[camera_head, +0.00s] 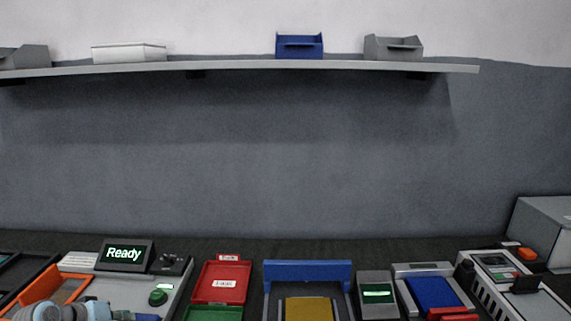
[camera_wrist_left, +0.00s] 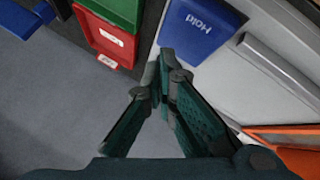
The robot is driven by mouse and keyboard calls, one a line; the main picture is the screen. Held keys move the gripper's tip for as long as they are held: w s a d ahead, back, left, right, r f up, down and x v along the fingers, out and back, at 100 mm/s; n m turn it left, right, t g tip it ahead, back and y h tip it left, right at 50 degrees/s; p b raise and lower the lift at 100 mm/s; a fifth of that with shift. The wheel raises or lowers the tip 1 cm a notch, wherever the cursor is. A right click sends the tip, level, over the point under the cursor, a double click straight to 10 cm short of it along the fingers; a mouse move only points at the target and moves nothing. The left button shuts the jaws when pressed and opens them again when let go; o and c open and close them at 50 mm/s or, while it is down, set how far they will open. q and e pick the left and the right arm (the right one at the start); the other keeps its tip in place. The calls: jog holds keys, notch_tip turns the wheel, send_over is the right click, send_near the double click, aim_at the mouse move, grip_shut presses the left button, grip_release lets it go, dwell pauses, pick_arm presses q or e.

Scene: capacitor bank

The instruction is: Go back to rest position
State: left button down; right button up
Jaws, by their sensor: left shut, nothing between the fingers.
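My left gripper (camera_wrist_left: 162,75) shows in the left wrist view with its dark green fingers together at the tips and nothing between them. My right gripper is in neither view.
A tester with a "Ready" screen (camera_head: 124,253) stands at the left of the bench. A red bin (camera_head: 222,283), a blue-backed fixture (camera_head: 307,271), small meters and a grey box (camera_head: 545,230) line the bench. Bins sit on a wall shelf (camera_head: 240,66).

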pick_arm(q)
jog(key=s+d+f, duration=0.1)
jog(key=d+f, duration=0.1)
jog(key=s+d+f+m+g, duration=0.1)
jog(key=s+f, duration=0.1)
jog(key=s+d+f+m, duration=0.1)
jog(key=d+f, duration=0.1)
jog(key=f, duration=0.1)
jog(key=shift+s+d+g, duration=0.2)
jog(key=shift+d+g, duration=0.1)
jog(key=shift+g, duration=0.1)
jog(key=s+d+f+m+g+y, duration=0.1)
jog(key=s+d+f+m, duration=0.15)
jog(key=s+d, duration=0.2)
jog(key=s+d+f+m+g, duration=0.1)
jog(key=s+d+f, duration=0.2)
jog(key=s, duration=0.3)
jog(key=s+d+r+y, duration=0.1)
jog(key=s+d, duration=0.1)
jog(key=s, duration=0.7)
jog(key=s+d+r+y, duration=0.2)
jog(key=s, duration=0.7)
notch_tip(320, 180, down, 21)
jog(key=s+a+g, duration=0.2)
jog(key=s+f+g, duration=0.1)
jog(key=s+f, duration=1)
jog(key=s, duration=0.3)
jog(key=shift+f, duration=0.25)
